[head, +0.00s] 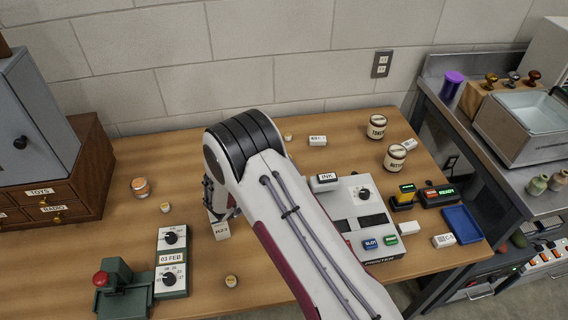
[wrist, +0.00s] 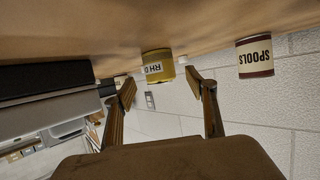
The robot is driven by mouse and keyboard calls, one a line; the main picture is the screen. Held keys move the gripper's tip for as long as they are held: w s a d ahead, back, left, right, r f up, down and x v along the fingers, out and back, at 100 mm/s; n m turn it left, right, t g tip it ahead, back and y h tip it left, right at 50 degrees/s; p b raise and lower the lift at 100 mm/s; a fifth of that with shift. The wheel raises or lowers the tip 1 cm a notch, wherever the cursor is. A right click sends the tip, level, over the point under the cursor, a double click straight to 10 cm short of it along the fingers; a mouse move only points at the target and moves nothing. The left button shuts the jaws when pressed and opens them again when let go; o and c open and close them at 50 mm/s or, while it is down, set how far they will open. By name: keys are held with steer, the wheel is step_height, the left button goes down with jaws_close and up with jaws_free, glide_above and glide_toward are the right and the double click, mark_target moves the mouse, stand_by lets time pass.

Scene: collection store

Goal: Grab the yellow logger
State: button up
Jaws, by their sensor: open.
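In the wrist view, which hangs upside down, a short yellow cylinder (wrist: 157,66) with a white label reading "RH" and a partly legible character stands on the wooden top. It looks like the yellow logger. My gripper (wrist: 161,86) is open, with one finger to each side of the cylinder in the picture. The cylinder shows at or just past the fingertips; I cannot tell the exact gap. Nothing is held. In the head view my white arm hides this cylinder and most of my gripper.
A "SPOOLS" jar (wrist: 255,57) stands to the right in the wrist view. A printer (head: 362,215) stands right of my arm, and a green dial box (head: 172,262) stands left. A small labelled block (head: 220,231) lies beside my arm. The left-centre wood is mostly clear.

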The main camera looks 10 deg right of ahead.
steer(key=shift+d, duration=0.1)
steer(key=shift+r+x, duration=0.2)
steer(key=shift+x, duration=2.3)
steer(key=shift+w, duration=0.15)
steer(key=c, duration=1.3)
